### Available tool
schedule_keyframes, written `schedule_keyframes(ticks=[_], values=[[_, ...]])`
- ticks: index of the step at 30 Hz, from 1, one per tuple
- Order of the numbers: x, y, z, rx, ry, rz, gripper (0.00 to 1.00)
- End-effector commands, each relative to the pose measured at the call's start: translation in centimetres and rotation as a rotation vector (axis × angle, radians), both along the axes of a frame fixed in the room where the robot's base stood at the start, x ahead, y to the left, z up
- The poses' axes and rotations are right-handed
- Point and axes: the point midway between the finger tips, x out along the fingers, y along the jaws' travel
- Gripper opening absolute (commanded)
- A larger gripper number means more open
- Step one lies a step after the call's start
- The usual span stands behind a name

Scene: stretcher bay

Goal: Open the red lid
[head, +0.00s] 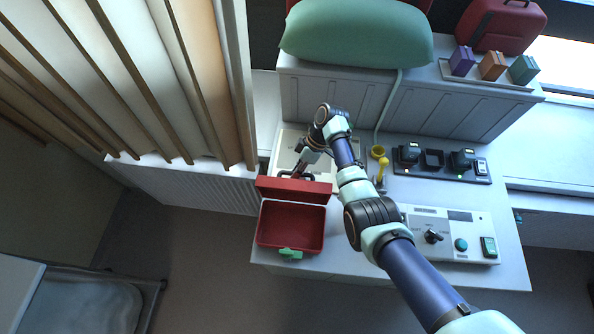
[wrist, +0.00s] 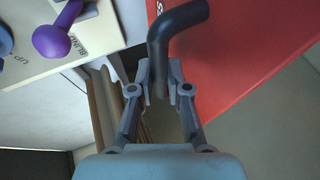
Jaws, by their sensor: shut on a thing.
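The red box (head: 305,222) stands at the left of the counter, and its inside shows empty. The red lid (head: 293,188) stands raised along the far edge of the box; it fills the upper right in the wrist view (wrist: 235,60). A dark bent handle (wrist: 172,28) sits on the lid. My gripper (head: 298,170) is behind the lid in the head view. In the wrist view my gripper (wrist: 160,85) is shut on the handle. A green latch (head: 290,253) is at the box's front edge.
A pale board lies behind the lid, with a purple dumbbell-shaped piece (wrist: 55,38) in the wrist view. A slatted screen (head: 150,80) is close on the left.

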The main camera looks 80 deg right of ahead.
Motion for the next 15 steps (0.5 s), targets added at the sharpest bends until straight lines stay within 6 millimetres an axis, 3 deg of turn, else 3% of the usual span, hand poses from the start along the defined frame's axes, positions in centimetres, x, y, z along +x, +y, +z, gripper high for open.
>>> schedule_keyframes(ticks=[3,4,8,15], values=[[-0.22,-0.63,-0.57,-0.023,0.003,-0.016,0.0],[-0.22,-0.63,-0.57,-0.023,0.003,-0.016,0.21],[-0.17,-0.66,-0.44,-0.023,0.002,-0.015,0.41],[-0.06,-0.6,-0.22,-0.021,0.0,-0.013,0.41]])
